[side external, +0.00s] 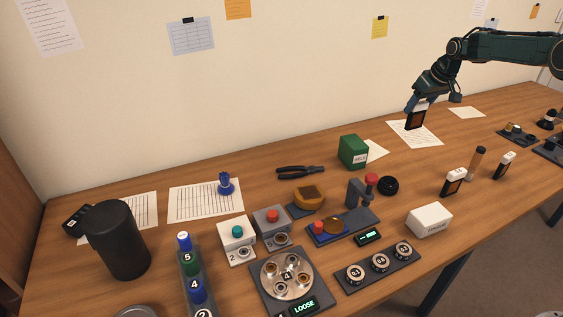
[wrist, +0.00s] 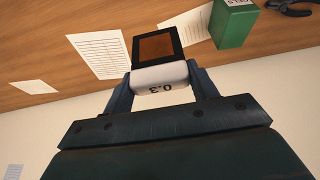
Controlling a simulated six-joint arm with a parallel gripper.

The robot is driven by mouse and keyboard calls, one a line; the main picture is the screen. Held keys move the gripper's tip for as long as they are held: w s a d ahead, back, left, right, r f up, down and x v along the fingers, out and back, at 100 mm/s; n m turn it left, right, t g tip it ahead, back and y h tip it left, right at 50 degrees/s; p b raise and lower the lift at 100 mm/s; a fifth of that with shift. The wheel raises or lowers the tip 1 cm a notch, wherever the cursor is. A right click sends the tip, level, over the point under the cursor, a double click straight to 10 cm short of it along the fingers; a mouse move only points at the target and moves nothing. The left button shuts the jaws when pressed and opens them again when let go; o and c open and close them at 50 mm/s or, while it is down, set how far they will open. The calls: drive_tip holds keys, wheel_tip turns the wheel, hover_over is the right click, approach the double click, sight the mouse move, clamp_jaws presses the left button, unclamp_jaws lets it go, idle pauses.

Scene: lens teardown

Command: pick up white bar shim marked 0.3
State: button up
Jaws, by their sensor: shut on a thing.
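The white bar shim marked 0.3 (wrist: 160,78) is held between the two fingers of my gripper (wrist: 161,88). Its white end with the upside-down 0.3 sits at the fingers in the wrist view. Its dark frame with an orange-brown window (wrist: 157,47) points away from the gripper. In the side external view my gripper (side external: 416,103) is at the upper right, above the back of the table. The shim's dark framed part (side external: 414,120) hangs below it, in front of a paper sheet, and looks clear of the table.
Two similar white-ended pieces stand at the right, one (side external: 454,181) left of a copper-coloured cylinder (side external: 477,163) and one (side external: 504,165) right of it. A green box (side external: 353,152), black pliers (side external: 300,172) and a white box (side external: 429,220) stand nearby. Bare table lies between them.

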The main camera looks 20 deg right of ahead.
drive_tip(key=shift+r, duration=3.15)
